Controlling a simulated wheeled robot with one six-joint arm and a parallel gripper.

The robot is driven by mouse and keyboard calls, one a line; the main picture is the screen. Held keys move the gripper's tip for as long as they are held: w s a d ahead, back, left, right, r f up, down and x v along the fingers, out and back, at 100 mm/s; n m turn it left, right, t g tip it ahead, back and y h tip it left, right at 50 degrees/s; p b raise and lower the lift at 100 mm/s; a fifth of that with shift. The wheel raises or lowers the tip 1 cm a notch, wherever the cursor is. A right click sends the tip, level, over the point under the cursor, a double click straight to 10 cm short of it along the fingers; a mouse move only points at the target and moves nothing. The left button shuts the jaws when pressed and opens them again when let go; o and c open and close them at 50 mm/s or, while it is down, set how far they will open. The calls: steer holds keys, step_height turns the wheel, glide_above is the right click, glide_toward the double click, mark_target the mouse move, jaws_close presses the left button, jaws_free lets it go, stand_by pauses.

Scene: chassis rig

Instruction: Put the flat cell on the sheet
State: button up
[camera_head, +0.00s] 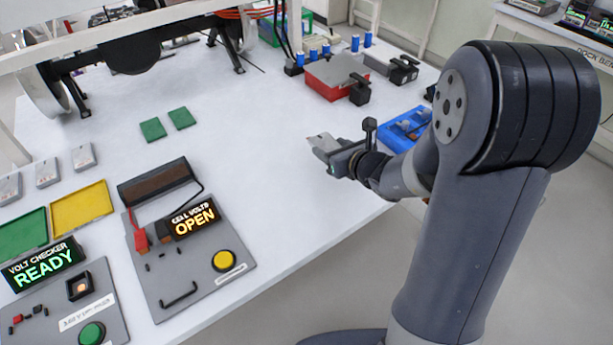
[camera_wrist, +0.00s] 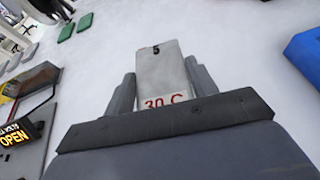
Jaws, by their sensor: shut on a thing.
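My gripper (camera_head: 333,154) is over the right part of the white table. In the wrist view, its two fingers (camera_wrist: 162,80) are shut on a flat cell (camera_wrist: 165,66), a thin silver-grey plate with a dark mark at its far end and red "30 C" lettering near the palm. The cell's end also shows in the head view (camera_head: 319,141). A yellow flat panel (camera_head: 82,208) and a green flat panel (camera_head: 22,236) lie side by side at the left. I cannot tell which flat piece is the sheet.
Several grey cells (camera_head: 84,157) lie at the left edge. Two small green pads (camera_head: 153,129) lie mid-table. A panel reading OPEN (camera_head: 194,219) and a checker reading READY (camera_head: 43,266) stand in front. A red box (camera_head: 331,78) and blue tray (camera_head: 405,128) flank the right side.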

step_height(320, 180, up, 3)
steer(key=n+y+b, duration=0.1)
steer(key=b, duration=0.1)
glide_above(310, 175)
steer(key=shift+g, duration=0.3)
step_height(310, 175, down, 10)
steer(key=shift+r+b, duration=0.2)
steer(key=shift+b, duration=1.05)
steer(key=shift+f, duration=0.2)
steer(key=o, duration=1.2)
steer(key=shift+r, duration=0.15)
